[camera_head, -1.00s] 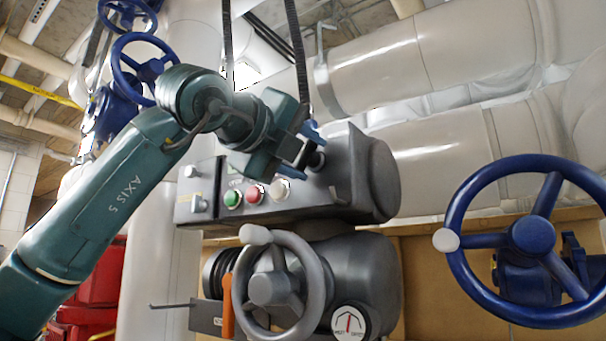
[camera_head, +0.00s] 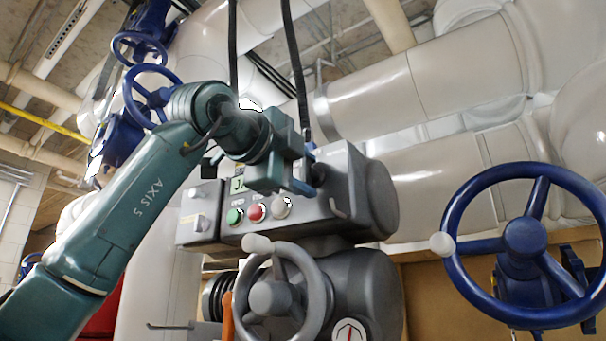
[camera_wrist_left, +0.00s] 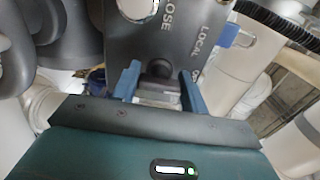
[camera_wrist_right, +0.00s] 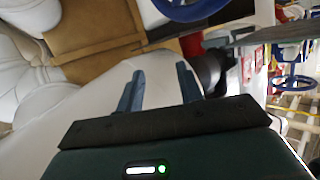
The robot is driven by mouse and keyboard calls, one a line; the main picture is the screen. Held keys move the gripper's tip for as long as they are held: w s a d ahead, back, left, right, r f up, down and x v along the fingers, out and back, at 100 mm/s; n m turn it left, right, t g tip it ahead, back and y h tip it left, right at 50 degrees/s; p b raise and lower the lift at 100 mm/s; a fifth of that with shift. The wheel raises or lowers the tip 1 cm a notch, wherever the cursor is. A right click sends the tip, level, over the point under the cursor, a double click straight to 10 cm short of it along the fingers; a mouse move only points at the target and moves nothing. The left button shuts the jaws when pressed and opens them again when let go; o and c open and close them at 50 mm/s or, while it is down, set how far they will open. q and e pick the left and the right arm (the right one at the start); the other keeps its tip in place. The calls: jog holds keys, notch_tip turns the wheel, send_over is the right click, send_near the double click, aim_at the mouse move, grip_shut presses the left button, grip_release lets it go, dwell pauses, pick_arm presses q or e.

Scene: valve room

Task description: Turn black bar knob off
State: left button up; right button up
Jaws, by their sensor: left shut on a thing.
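The black bar knob (camera_head: 319,174) is on the right part of the grey control box's (camera_head: 345,200) front face, partly hidden in the head view by my left gripper (camera_head: 305,169). In the left wrist view the black bar knob (camera_wrist_left: 160,69) sits between the two blue fingers of my left gripper (camera_wrist_left: 159,82), which is shut on it. "CLOSE" and "LOCAL" lettering shows on the panel beyond. My right gripper (camera_wrist_right: 160,84) shows only in its own wrist view, with its fingers apart and nothing between them.
Green (camera_head: 235,216), red (camera_head: 256,211) and white (camera_head: 281,206) buttons sit left of the knob. A grey handwheel (camera_head: 275,297) is below the box, and a large blue handwheel (camera_head: 525,240) stands at the right. Black straps (camera_head: 297,70) hang near my left gripper.

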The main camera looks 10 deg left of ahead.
jog(key=shift+f, duration=0.2)
pick_arm(q)
jog(key=o, duration=1)
jog(key=b+v, duration=0.2)
jog(key=v, duration=1.1)
jog(key=shift+s, duration=0.1)
pick_arm(e)
jog(key=f, duration=0.1)
jog(key=a+f+n, duration=0.1)
jog(key=shift+w+a+f, duration=0.1)
jog(key=shift+w+f, duration=0.2)
jog(key=shift+w, duration=0.05)
jog(key=shift+g, duration=0.3)
